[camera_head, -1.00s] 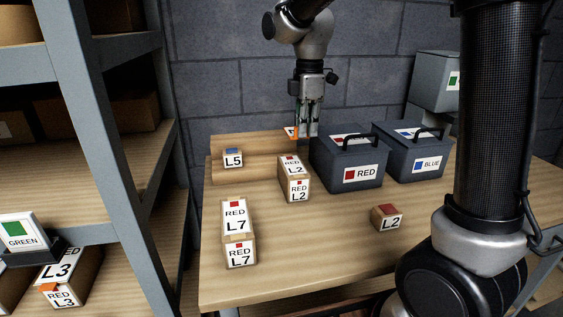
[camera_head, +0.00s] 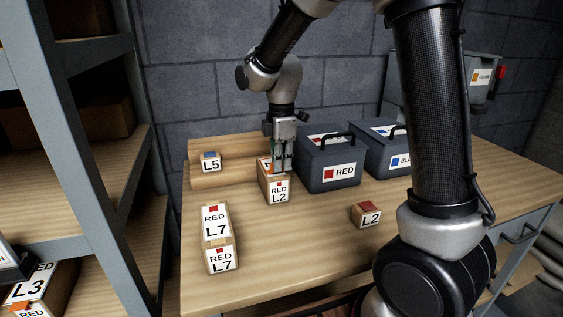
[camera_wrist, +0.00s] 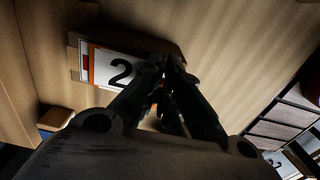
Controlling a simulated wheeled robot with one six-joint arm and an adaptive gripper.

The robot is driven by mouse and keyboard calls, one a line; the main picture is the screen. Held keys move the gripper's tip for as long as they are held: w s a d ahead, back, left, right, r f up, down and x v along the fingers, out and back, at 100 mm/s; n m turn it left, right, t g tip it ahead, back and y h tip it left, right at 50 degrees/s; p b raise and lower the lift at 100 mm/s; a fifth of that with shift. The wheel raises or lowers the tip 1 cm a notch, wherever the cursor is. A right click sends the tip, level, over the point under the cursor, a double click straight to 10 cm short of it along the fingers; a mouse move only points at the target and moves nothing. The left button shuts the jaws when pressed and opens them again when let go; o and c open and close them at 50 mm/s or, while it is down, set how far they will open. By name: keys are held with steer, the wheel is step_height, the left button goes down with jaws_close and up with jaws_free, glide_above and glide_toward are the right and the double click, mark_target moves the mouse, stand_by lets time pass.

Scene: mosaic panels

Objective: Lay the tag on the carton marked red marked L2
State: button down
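The carton marked red and L2 (camera_head: 277,190) stands on the table with its RED L2 front label in view. The orange-edged tag (camera_head: 265,166) is at the carton's top, partly behind my gripper (camera_head: 283,169). In the wrist view the tag (camera_wrist: 103,68), with a large 2, a red patch and an orange border, appears flat against or just over the carton's top. My gripper's fingertips (camera_wrist: 165,68) are close together at the tag's right end and seem shut on it. The fingers hide that end, so the contact is not fully clear.
A smaller red-topped L2 box (camera_head: 367,214) sits to the right. An L7 carton (camera_head: 217,236) stands front left and an L5 box (camera_head: 210,162) on the wooden step (camera_head: 235,178). Dark RED (camera_head: 318,173) and BLUE (camera_head: 376,152) cases stand close on the right.

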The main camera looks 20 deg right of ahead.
steer(key=c, duration=1.6)
jaws_free()
steer(key=shift+f, duration=0.1)
steer(key=shift+c, duration=0.2)
step_height(320, 180, up, 12)
steer(key=s+d+m+t, duration=0.2)
steer(key=s+d+m, duration=0.5)
steer(key=s, duration=0.5)
steer(key=s+d+m+t, duration=0.2)
steer(key=s+d+m, duration=0.6)
steer(key=s+m, duration=0.3)
steer(key=shift+s, duration=0.5)
